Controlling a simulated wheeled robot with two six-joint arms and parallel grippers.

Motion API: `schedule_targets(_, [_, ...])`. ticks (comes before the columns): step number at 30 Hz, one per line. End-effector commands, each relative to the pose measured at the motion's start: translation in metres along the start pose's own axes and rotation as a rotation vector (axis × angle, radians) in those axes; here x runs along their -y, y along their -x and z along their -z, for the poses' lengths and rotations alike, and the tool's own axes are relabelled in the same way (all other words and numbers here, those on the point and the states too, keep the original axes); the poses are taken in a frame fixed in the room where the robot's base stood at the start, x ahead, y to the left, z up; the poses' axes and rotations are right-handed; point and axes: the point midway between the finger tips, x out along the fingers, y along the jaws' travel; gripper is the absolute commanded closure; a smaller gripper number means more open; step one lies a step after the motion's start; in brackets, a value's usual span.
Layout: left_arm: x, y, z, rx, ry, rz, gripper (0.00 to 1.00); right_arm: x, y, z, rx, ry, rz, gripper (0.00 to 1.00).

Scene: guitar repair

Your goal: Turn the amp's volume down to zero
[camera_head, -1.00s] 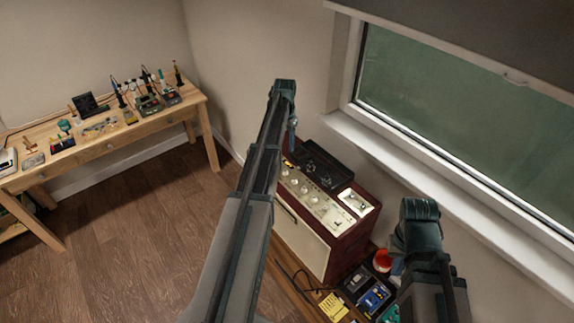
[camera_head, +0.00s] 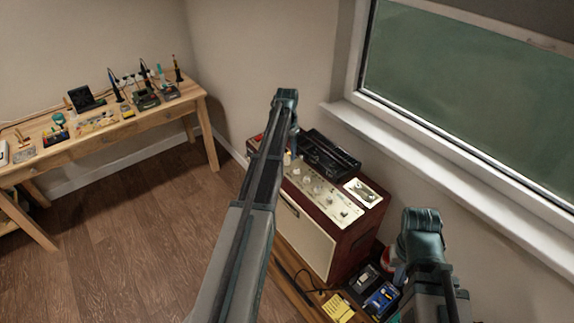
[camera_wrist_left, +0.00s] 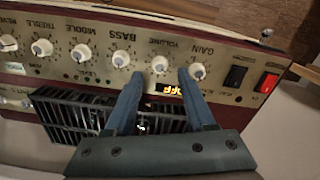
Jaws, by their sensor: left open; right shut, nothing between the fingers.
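The amp (camera_head: 308,238) is a dark red cabinet with a cream front and a cream knob panel on top. In the left wrist view its panel carries a row of white knobs, with the volume knob (camera_wrist_left: 160,64) between the gain knob (camera_wrist_left: 197,71) and the bass knob (camera_wrist_left: 121,59). My left gripper (camera_head: 292,150) is over the panel's far end. It is open, its blue fingertips (camera_wrist_left: 160,74) on either side of the volume knob; I cannot tell whether they touch it. A small orange display (camera_wrist_left: 167,89) glows between the fingers, unreadable. My right gripper (camera_head: 394,268) is shut and empty, mostly hidden behind its wrist.
A black slotted tray-like object (camera_head: 330,152) lies behind the knobs. A black switch (camera_wrist_left: 235,77) and a red switch (camera_wrist_left: 266,83) sit beside the gain knob. Pedals (camera_head: 380,298) and a yellow note (camera_head: 338,307) lie near the amp. A window sill (camera_head: 430,175) runs behind.

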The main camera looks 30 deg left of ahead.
Motion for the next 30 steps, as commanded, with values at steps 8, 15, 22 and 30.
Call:
schedule_targets(8, [0.0, -0.029, 0.0, 0.0, 0.0, 0.0, 0.45, 0.003, -0.029, 0.002, 0.0, 0.003, -0.001, 1.0])
schedule_targets(15, [0.0, -0.029, 0.0, 0.0, 0.0, 0.0, 0.45, 0.003, -0.029, 0.002, 0.0, 0.003, -0.001, 1.0])
schedule_targets(22, [0.0, -0.029, 0.0, 0.0, 0.0, 0.0, 0.75, 0.003, -0.029, 0.002, 0.0, 0.003, -0.001, 1.0])
schedule_targets(30, [0.0, -0.029, 0.0, 0.0, 0.0, 0.0, 1.0, 0.003, -0.029, 0.002, 0.0, 0.003, -0.001, 1.0])
